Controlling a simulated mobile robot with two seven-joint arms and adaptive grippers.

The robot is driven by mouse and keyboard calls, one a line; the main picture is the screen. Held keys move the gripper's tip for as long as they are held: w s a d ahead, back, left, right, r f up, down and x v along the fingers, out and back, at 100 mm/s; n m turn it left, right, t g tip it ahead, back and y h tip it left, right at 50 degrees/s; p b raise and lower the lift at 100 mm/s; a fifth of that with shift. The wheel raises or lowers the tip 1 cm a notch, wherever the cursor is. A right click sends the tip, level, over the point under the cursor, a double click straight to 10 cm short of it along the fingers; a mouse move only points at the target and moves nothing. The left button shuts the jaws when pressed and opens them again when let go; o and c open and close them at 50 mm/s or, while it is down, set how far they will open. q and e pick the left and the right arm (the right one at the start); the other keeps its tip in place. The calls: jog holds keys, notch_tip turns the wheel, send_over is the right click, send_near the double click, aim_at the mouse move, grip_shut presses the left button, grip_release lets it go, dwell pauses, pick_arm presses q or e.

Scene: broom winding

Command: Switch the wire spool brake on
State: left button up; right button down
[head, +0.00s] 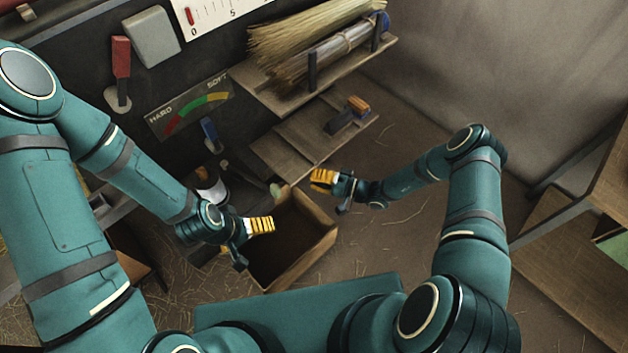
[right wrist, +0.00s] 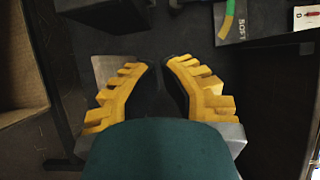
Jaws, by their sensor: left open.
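The brake carries no readable label, so I cannot tell which control it is. In the head view a red-handled lever (head: 121,62) stands upright on the dark panel at the upper left. A smaller blue-handled lever (head: 209,132) sits lower, below the HARD–SOFT gauge (head: 190,104). A dark and white round part (head: 209,186), perhaps the spool, is partly hidden behind my left arm. My left gripper (head: 262,225) is open and empty over the box's left edge. My right gripper (head: 322,180) is open and empty, right of the levers and apart from them; its parted fingers show in the right wrist view (right wrist: 158,66).
An open wooden box (head: 318,250) stands below the grippers. Wooden shelves (head: 290,145) project from the panel, one with straw bundles (head: 310,40), one with a small orange-topped brush (head: 350,112). A wooden rack (head: 570,240) stands at right. Straw litters the floor.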

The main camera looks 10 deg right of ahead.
pick_arm(q)
jog(key=shift+w+f+b, duration=0.1)
jog(key=shift+f+b, duration=0.3)
jog(key=shift+f, duration=0.1)
pick_arm(e)
jog(key=a, duration=0.9)
pick_arm(q)
jog(key=shift+a, duration=0.1)
